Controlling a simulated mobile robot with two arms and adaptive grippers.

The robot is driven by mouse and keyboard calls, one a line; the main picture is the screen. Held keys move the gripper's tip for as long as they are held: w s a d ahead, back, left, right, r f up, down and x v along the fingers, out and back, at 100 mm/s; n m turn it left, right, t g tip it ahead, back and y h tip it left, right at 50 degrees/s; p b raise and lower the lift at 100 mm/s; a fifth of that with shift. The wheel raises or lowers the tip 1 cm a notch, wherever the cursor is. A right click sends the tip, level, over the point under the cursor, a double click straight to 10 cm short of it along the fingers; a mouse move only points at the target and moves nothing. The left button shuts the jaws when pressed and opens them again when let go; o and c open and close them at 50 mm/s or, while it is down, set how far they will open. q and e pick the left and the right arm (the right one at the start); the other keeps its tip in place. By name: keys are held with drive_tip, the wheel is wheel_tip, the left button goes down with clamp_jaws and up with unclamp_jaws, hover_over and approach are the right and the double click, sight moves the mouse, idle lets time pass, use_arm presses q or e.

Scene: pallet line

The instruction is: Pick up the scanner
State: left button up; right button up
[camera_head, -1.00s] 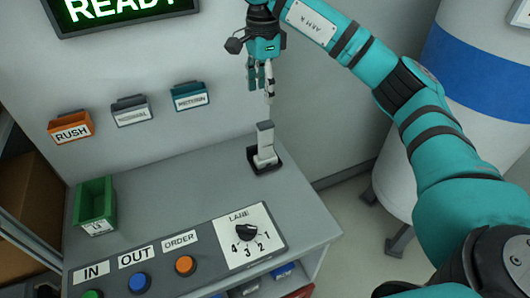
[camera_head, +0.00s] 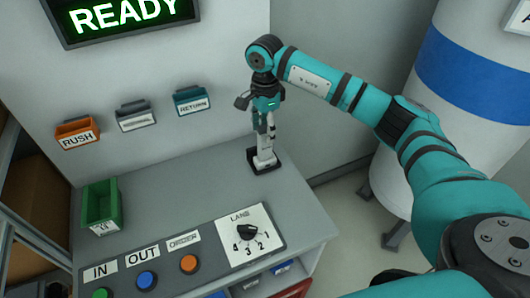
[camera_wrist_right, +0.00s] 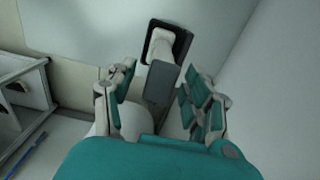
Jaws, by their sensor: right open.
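The scanner (camera_head: 264,152) is light grey and white and stands upright in a black holder (camera_head: 265,168) at the back right of the grey counter. My right gripper (camera_head: 263,132) points down just above the scanner, its fingers at the scanner's upper part. In the right wrist view the open fingers (camera_wrist_right: 160,95) are on either side of the scanner's dark grey head (camera_wrist_right: 160,82), with gaps on both sides. The scanner's white lower part (camera_wrist_right: 161,46) sits in the black holder there. My left gripper is not in view.
A green bin (camera_head: 102,208) stands at the counter's left. A control panel with buttons and a lane dial (camera_head: 246,232) lies along the front. Orange (camera_head: 78,133), grey (camera_head: 135,117) and teal (camera_head: 192,101) wall trays hang behind. A white tank (camera_head: 450,110) stands at right. The counter's middle is clear.

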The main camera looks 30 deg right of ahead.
clamp_jaws()
drive_tip(key=shift+r, duration=0.15)
idle(0.5)
